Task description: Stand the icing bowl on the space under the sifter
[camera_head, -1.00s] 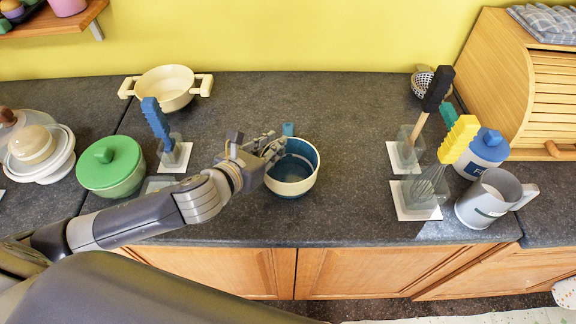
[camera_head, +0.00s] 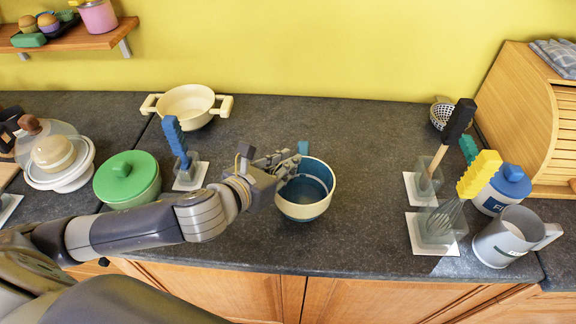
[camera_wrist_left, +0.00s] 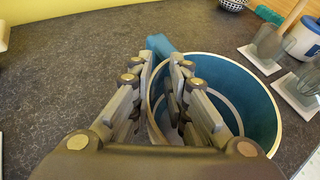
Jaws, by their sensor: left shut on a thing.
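In the left wrist view the bowl (camera_wrist_left: 240,90) fills the right half. My left gripper (camera_head: 293,165) is shut on its left rim, one finger inside and one outside. I cannot tell whether the bowl touches the counter. A grey metal cup with a side handle (camera_head: 508,238) stands at the right; I cannot tell whether it is the sifter. No empty space under a sifter is clearly visible. My right gripper is not in view.
A blue-handled tool (camera_head: 175,140), green-lidded pot (camera_head: 127,178) and cream pot (camera_head: 188,107) are at left. The counter (camera_head: 370,170) right of the bowl is clear.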

